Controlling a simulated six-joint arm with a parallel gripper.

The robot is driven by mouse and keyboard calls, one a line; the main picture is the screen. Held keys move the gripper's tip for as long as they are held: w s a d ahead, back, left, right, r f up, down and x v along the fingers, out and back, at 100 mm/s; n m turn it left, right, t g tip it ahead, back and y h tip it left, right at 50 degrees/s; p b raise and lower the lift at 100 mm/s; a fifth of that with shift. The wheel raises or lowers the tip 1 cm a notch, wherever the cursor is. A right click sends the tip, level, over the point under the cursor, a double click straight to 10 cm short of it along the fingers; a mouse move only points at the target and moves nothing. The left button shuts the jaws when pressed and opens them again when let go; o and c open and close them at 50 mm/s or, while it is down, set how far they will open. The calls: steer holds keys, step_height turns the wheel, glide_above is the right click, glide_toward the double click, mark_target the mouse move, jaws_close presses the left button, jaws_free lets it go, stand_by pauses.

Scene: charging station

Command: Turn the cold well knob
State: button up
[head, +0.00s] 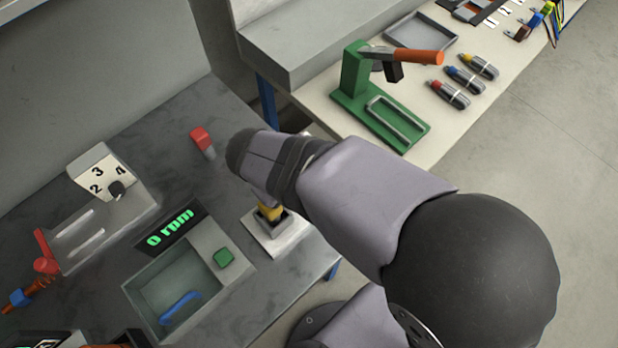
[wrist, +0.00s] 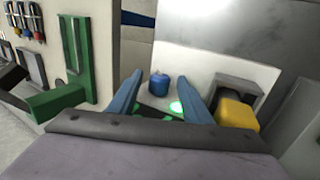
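In the wrist view, a small blue knob (wrist: 158,86) stands on a white plate (wrist: 190,62). A lit green spot (wrist: 176,107) is close beside it. My gripper (wrist: 160,79) is open, with its two blue-grey fingers apart and nothing held. The blue knob appears between the fingertips; whether they reach around it or stop short, I cannot tell. A yellow block (wrist: 238,112) sits in a grey holder right of the right finger. In the head view, my arm hides the blue knob and my fingers; the white plate (head: 288,240) and yellow block (head: 270,211) show below my wrist.
On the dark bench are a dial plate (head: 97,172) with a black knob, a red-capped item (head: 202,142), a "0 rpm" display (head: 170,229) and a grey basin (head: 160,285). A green stand (head: 355,82) is on the side table, which also shows in the wrist view.

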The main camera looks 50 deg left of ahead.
steer(key=shift+r, duration=0.1)
steer(key=v, duration=0.7)
steer(key=shift+b, duration=0.4)
